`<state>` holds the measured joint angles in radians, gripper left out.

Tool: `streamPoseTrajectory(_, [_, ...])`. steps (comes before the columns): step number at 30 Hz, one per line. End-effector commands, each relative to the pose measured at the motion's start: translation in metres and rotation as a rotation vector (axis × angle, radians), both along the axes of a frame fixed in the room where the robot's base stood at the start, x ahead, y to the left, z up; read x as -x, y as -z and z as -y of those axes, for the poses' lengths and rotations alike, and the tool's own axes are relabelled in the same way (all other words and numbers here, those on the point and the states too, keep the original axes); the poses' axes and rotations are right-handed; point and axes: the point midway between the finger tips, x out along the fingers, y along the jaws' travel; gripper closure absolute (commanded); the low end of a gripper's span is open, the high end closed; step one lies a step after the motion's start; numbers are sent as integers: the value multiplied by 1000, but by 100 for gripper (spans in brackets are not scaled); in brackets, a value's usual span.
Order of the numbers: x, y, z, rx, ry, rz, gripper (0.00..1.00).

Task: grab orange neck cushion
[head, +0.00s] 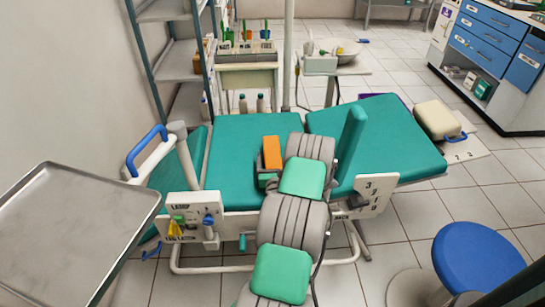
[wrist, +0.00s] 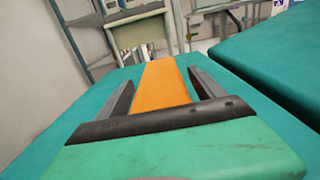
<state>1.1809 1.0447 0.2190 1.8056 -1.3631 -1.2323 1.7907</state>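The orange neck cushion (head: 272,150) is on the teal seat of the dental chair (head: 232,150), near the middle of the head view. In the wrist view the cushion (wrist: 162,88) is a flat orange strip running away from my gripper (wrist: 160,78). My gripper's two grey fingers are apart, one on each side of the cushion, with narrow gaps showing. In the head view my gripper (head: 268,168) is at the cushion's near end, partly hidden by my arm. The cushion's near end is hidden by the gripper body in the wrist view.
A metal tray (head: 75,225) stands at the left. A chair armrest with a blue handle (head: 147,150) is left of the seat. A grey shelf (head: 180,65) is behind. A blue stool (head: 477,257) is at the front right. A blue-drawer cabinet (head: 490,50) stands back right.

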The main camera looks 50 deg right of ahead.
Motion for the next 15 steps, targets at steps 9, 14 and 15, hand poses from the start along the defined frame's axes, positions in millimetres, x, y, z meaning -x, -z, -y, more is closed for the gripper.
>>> streamPoseTrajectory(9, [0,0,0,0,0,0,49])
streamPoseTrajectory(14, [0,0,0,0,0,0,62])
streamPoseTrajectory(15, [0,0,0,0,0,0,65])
